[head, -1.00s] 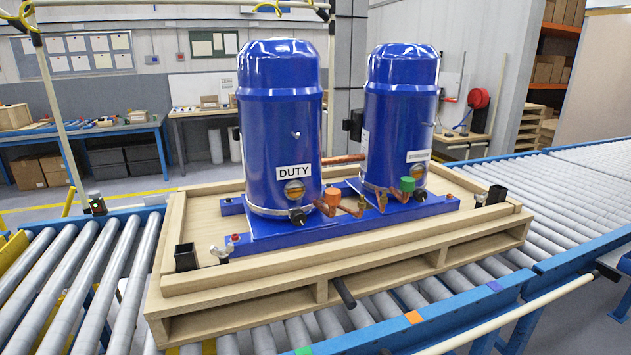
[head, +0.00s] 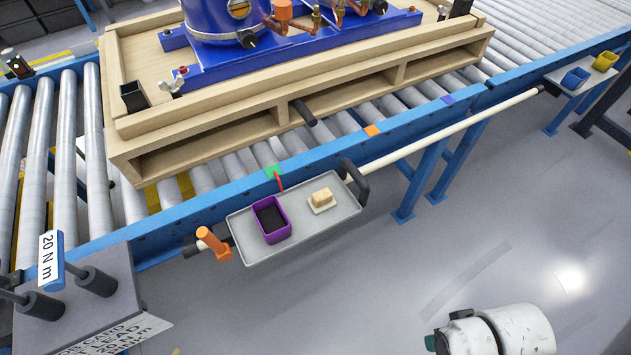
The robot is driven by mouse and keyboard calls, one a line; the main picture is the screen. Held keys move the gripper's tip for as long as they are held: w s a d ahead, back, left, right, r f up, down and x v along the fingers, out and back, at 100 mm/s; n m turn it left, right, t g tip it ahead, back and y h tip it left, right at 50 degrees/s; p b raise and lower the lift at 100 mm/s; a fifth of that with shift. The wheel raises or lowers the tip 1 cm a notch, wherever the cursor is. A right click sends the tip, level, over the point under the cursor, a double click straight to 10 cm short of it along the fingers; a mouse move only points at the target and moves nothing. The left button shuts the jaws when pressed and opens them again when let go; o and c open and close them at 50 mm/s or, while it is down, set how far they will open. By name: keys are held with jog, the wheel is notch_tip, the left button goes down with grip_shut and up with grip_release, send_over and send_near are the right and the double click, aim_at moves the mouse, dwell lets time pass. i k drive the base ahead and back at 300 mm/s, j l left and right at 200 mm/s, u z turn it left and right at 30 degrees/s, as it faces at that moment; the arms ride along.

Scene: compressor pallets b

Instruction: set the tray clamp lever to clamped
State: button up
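The grey tray (head: 312,229) hangs from the cream rail (head: 450,128) along the conveyor's near side. An orange lever (head: 213,245), which looks like the tray clamp lever, sticks up at a tilt from a dark mount at the tray's left end. Nothing touches it. I cannot tell from its look whether it is clamped. A thin red pointer (head: 279,182) rises from the tray's back edge to the green mark (head: 273,171) on the blue conveyor beam. A white part of my arm shows at bottom right; my gripper is not in view.
The tray holds a purple bin (head: 271,220) and a small tan block (head: 322,198); a black handle (head: 357,180) stands at its right end. A grey stand (head: 85,305) with dark knobs is at lower left. The pallet (head: 210,135) is behind. Floor right of the tray is clear.

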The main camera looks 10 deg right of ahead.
aim_at(223, 251)
jog(key=u, duration=0.85)
jog(key=k+j+z, duration=0.2)
jog(key=j, duration=0.2)
jog(key=i+j, duration=0.05)
jog(key=i, duration=0.05)
